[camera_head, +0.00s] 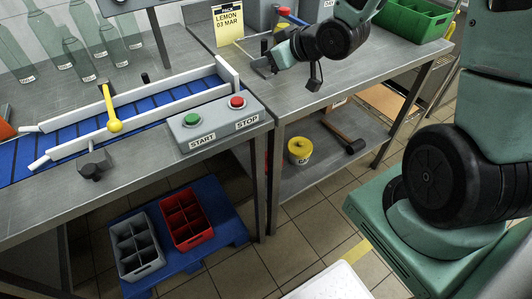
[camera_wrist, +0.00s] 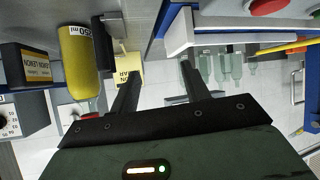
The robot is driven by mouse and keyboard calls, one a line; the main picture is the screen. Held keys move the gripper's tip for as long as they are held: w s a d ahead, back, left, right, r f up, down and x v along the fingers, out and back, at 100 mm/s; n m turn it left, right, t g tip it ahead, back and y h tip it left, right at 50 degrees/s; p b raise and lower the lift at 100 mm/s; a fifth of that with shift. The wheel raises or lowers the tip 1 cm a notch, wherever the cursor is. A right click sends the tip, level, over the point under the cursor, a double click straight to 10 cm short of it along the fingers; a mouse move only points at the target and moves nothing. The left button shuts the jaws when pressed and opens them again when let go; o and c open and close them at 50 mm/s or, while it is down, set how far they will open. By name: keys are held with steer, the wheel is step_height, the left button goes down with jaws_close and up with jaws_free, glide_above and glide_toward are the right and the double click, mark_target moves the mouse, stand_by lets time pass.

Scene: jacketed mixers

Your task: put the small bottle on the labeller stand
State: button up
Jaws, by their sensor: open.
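A yellow bottle (camera_wrist: 80,58) with a red cap and a label reading 250 ml is at the left in the wrist view, outside my fingers. In the head view a yellow bottle with a red cap (camera_head: 284,11) is partly hidden behind my arm. My gripper (camera_head: 268,64) is over the rear table; in the wrist view my gripper (camera_wrist: 158,60) is open with nothing between its fingers. I cannot clearly identify the labeller stand; a dark block (camera_wrist: 104,32) is beside the bottle, and a dark box with a yellow label (camera_wrist: 25,66) lies further left.
A LEMON 03 MAR card (camera_head: 229,20) stands behind my gripper. The conveyor (camera_head: 60,125), with a white guide rail, and START/STOP box (camera_head: 215,122) are left. A green crate (camera_head: 414,20) is at the right back.

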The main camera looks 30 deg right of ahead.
steer(key=s+a+f+n+g+h, duration=0.15)
steer(key=s+a+g, duration=0.35)
steer(key=s+a, duration=0.6)
steer(key=s+a+r+n+g, duration=0.1)
steer(key=s+a+g, duration=0.2)
steer(key=s, duration=0.5)
steer(key=s+a+r+g+h, duration=0.1)
steer(key=s+a+g, duration=0.2)
steer(key=s, duration=0.6)
steer(key=shift+s+r+n, duration=0.15)
steer(key=shift+r+n, duration=0.05)
steer(key=shift+n, duration=0.15)
steer(key=shift+h, duration=0.25)
